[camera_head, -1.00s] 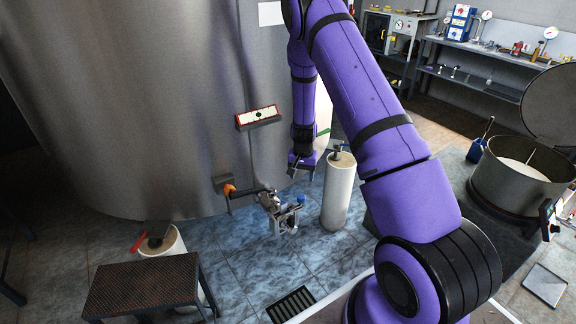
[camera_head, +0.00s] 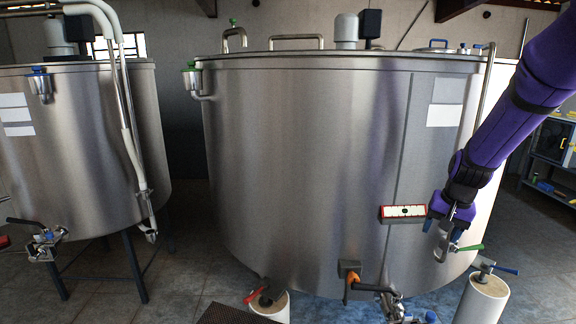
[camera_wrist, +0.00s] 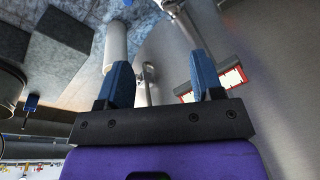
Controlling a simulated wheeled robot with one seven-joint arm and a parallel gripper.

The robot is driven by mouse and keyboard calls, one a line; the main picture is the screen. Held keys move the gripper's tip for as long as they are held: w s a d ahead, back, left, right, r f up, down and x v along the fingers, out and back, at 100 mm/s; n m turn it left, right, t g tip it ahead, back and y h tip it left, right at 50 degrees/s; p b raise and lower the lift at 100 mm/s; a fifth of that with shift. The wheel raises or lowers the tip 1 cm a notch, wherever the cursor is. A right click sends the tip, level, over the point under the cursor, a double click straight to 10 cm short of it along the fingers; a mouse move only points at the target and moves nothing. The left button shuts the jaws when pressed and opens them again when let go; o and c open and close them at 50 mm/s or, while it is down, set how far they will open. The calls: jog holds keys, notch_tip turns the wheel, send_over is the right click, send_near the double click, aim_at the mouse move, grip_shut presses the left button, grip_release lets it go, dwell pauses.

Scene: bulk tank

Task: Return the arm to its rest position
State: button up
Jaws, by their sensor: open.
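My purple arm (camera_head: 507,115) reaches in from the upper right of the head view, angled down and left. My gripper (camera_head: 442,228) hangs beside the right part of the large steel tank (camera_head: 300,170). In the wrist view my gripper (camera_wrist: 162,82) shows two blue fingers spread apart. No object is clearly held between them. A metal fitting (camera_wrist: 146,82) shows beyond the fingers; I cannot tell how far. In the head view a green handle (camera_head: 467,248) shows just below and right of the gripper.
A red-framed white panel (camera_head: 403,212) is on the tank just left of the gripper. A white cylinder (camera_head: 482,300) stands below right. A second tank (camera_head: 80,150) is on the left. Floor between the tanks is partly open.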

jog(key=s+a+r+n+t, duration=0.15)
jog(key=s+a+r, duration=0.25)
jog(key=s+r, duration=0.45)
jog(key=s+a+r+n+t, duration=0.1)
jog(key=s+r, duration=0.4)
jog(key=s, duration=0.6)
jog(key=s+a+r+n, duration=0.3)
jog(key=s+r, duration=0.3)
jog(key=s, duration=0.4)
jog(key=shift+s+r+t+h, duration=0.2)
jog(key=shift+s+t+h, duration=0.15)
jog(key=shift+h, duration=0.05)
